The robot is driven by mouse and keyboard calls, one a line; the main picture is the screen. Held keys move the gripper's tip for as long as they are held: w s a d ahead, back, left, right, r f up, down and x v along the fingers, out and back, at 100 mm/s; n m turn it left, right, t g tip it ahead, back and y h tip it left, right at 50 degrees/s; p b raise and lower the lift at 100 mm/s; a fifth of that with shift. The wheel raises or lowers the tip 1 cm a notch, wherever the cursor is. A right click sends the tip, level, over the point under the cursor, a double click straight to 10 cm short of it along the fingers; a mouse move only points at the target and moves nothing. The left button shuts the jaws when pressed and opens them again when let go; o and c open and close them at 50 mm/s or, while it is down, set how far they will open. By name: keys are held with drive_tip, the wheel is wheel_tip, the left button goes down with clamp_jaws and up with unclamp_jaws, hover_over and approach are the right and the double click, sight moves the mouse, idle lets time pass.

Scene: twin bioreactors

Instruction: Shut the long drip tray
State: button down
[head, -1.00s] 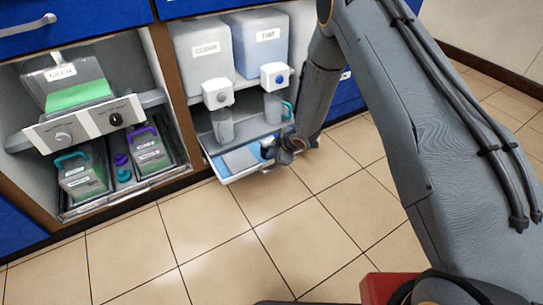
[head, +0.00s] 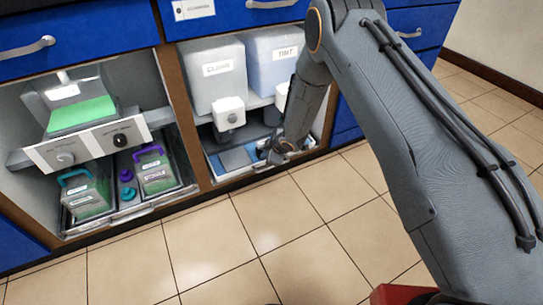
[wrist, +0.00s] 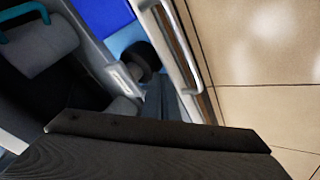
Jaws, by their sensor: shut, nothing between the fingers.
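The long drip tray (head: 236,160) lies low in the right cabinet bay, below two tanks. In the head view its front edge looks close to the cabinet's front line; whether it is fully in I cannot tell. In the wrist view its pale front rim with a handle bar (wrist: 186,48) runs beside the tiled floor. My gripper (head: 270,154) is shut and empty, at the tray's front right part. My arm hides the tray's right end, and contact with the rim is not clear.
A clear tank (head: 213,75) and a tint tank (head: 272,60) stand above the tray, with a white tap unit (head: 229,113). The tiled floor (head: 215,245) in front is clear.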

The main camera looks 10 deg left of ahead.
drive_tip(key=shift+w+a, duration=0.25)
drive_tip(key=shift+w, duration=0.1)
drive_tip(key=shift+w+a+r, duration=0.1)
drive_tip(key=shift+w+r, duration=0.05)
drive_tip(key=shift+a, duration=0.1)
drive_tip(key=shift+s+p, duration=0.35)
drive_tip(key=shift+s, duration=0.05)
drive_tip(key=s+p, duration=0.1)
drive_tip(key=s, duration=0.1)
drive_tip(key=s+d+p, duration=0.1)
drive_tip(key=shift+s+p, duration=0.3)
drive_tip(key=shift+s, duration=0.1)
drive_tip(key=p+v, duration=0.3)
drive_tip(key=v, duration=0.7)
